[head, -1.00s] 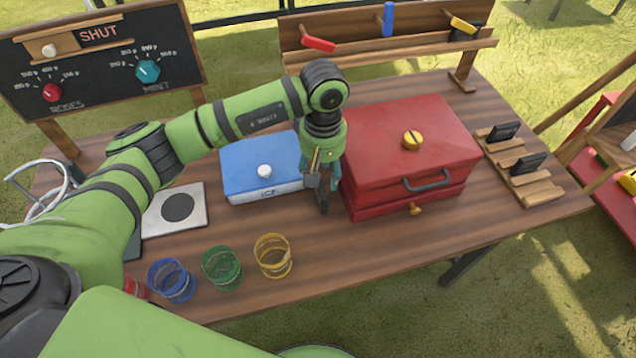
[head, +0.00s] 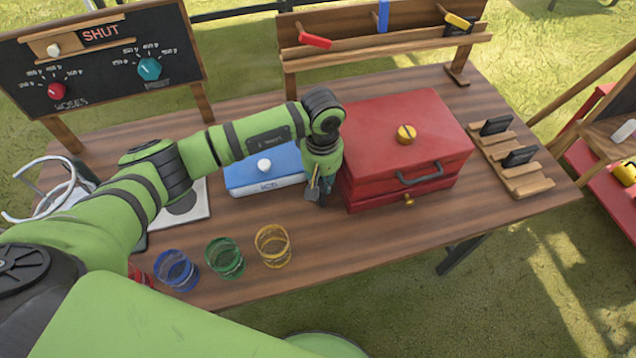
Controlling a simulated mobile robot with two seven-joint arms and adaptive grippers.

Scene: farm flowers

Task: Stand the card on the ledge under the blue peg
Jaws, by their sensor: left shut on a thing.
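The blue peg (head: 383,14) sticks out of the wooden back board, its top cut by the picture edge. The ledge (head: 375,56) runs below it, and the part under the blue peg is bare. My left gripper (head: 321,194) points down between the blue box and the red box. It is shut on a small dark grey flat thing (head: 311,194), which may be the card; the fingers partly hide it. One dark card (head: 457,29) stands on the ledge under the yellow peg. Two more dark cards (head: 495,125) (head: 519,156) stand in the wooden rack. My right gripper is not in view.
The red box (head: 405,165) stands right of the gripper, the blue box (head: 262,178) behind it to the left. Blue (head: 176,271), green (head: 224,258) and yellow (head: 272,246) cups stand in front. The wooden rack (head: 525,182) is at right. The front right table is clear.

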